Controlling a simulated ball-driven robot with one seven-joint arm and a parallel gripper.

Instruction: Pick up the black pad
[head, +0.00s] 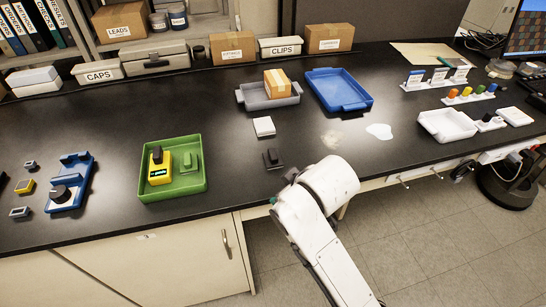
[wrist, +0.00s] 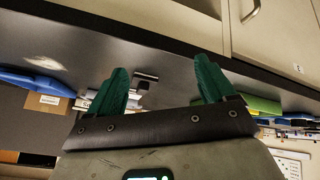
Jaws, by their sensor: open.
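The black pad (head: 272,159) is a small dark block lying on the black bench, just in front of a white pad (head: 264,127). In the wrist view the black pad (wrist: 147,76) shows small, beyond the fingers and between them, nearer the left one. My gripper (wrist: 162,63) is open, its two green fingers apart with nothing between the tips. In the head view my white arm hides most of the gripper; a bit of green finger shows near the bench's front edge, close to the black pad and apart from it.
A green tray (head: 205,184) with a yellow device stands left of the pad. A grey tray (head: 250,107) holding a box and a blue tray (head: 368,98) stand behind. Light spills (head: 379,131) lie to the right.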

